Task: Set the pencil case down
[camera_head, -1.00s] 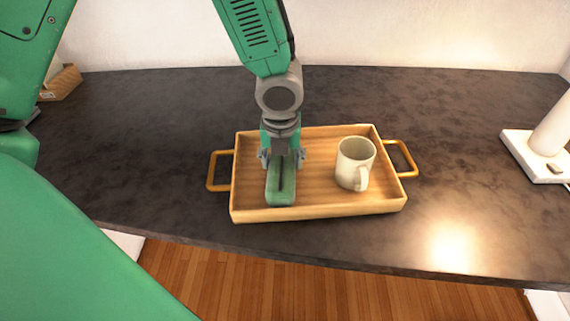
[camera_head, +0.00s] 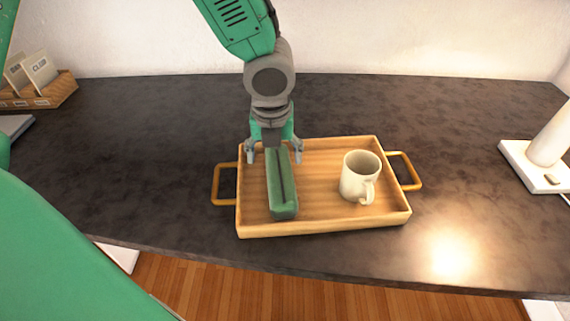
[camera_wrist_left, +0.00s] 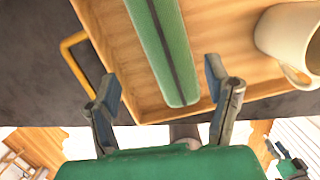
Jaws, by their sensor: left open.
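The green pencil case (camera_head: 283,190) with a dark zip line lies in the left part of the wooden tray (camera_head: 325,222), lengthwise from back to front. My left gripper (camera_head: 274,152) is open at the far end of the case, with one finger on each side and gaps between. In the left wrist view the two spread fingers (camera_wrist_left: 165,88) stand apart from the pencil case (camera_wrist_left: 165,45).
A cream mug (camera_head: 359,178) stands in the right part of the tray. A white lamp base (camera_head: 535,165) is at the right. A wooden card holder (camera_head: 45,92) sits at the far left. The dark countertop (camera_head: 150,150) left of the tray is clear.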

